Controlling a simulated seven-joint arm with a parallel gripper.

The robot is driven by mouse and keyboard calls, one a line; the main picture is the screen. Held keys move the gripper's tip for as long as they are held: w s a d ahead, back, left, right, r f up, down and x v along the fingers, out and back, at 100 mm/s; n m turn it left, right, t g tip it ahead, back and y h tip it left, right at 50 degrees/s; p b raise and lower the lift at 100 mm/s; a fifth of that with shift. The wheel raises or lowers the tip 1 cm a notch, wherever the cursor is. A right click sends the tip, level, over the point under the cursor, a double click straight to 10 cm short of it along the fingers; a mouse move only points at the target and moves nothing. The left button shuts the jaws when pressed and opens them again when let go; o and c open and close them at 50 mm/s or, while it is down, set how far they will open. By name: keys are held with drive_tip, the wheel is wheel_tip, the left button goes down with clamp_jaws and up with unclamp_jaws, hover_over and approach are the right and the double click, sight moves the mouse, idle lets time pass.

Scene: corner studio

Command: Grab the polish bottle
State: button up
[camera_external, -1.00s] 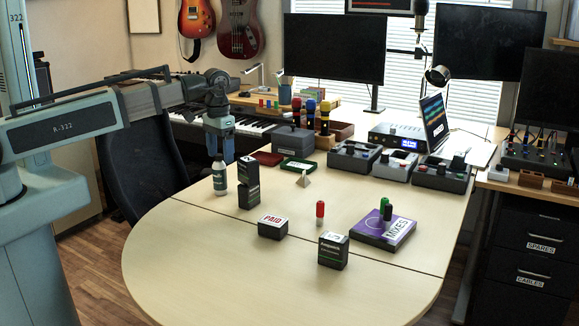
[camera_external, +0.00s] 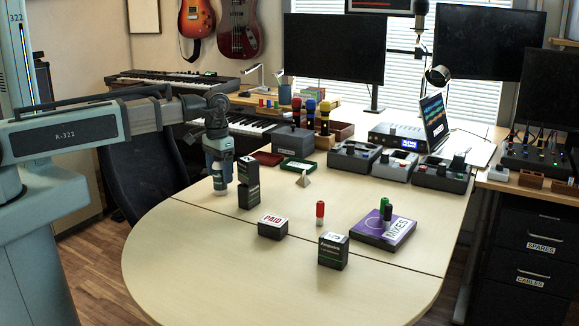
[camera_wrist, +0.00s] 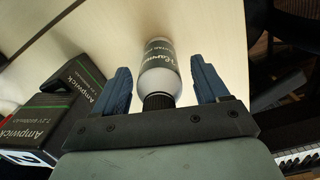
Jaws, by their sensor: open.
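The polish bottle (camera_wrist: 158,68) is white with a dark label and a black ribbed cap. In the wrist view it lies between the two blue fingers of my open gripper (camera_wrist: 160,88), with a visible gap on each side. In the external view the bottle (camera_external: 219,184) stands on the table's left part, its upper part hidden by my gripper (camera_external: 220,170), which points down over it.
Two stacked black boxes (camera_external: 248,184) stand close to the right of the bottle; they also show in the wrist view (camera_wrist: 58,112). A PAID box (camera_external: 272,227), a red marker (camera_external: 320,212) and a purple MIXES box (camera_external: 384,229) stand farther right.

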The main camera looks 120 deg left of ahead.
drive_tip(key=shift+c, duration=0.5)
drive_tip(key=c, duration=1.1)
drive_tip(key=shift+r, duration=0.15)
